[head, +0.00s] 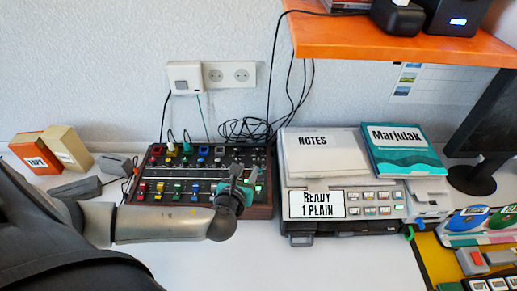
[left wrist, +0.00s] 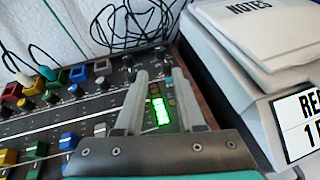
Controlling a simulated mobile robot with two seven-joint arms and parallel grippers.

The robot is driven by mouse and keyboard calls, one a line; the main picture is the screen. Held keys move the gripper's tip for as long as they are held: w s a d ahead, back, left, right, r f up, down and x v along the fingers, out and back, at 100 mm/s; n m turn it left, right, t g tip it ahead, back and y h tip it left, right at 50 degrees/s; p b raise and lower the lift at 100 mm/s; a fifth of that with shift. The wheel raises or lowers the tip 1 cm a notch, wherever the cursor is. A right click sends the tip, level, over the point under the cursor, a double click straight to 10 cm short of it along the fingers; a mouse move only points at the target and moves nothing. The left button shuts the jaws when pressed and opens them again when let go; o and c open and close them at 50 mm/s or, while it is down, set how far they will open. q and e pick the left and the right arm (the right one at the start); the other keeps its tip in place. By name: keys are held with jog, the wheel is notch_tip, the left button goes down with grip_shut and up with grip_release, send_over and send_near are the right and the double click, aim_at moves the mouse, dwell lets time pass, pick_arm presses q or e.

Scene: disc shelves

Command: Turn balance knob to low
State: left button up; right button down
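A dark mixer panel (head: 165,190) with several coloured buttons, sliders and dark knobs lies on the white table, below the wall socket. Its labels are too small to read, so I cannot tell which knob is the balance knob. My left gripper (head: 242,172) is over the panel's right end. In the left wrist view the two grey fingers (left wrist: 159,72) stand apart with nothing seen held between them. A lit green display (left wrist: 160,111) shows between the fingers. The fingers and gripper body hide part of the panel's right end. My right gripper is not in view.
A grey device (head: 370,211) with a notes pad (head: 325,155) and a teal book (head: 405,160) stands close to the panel's right. An orange shelf (head: 400,45) overhangs at upper right. Black cables (head: 243,129) lie behind the panel. The table front is clear.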

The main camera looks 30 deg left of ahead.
aim_at(258, 151)
pick_arm(q)
jog(key=b+x, duration=0.4)
jog(key=x, duration=0.9)
jog(key=shift+w+a, duration=0.1)
grip_shut()
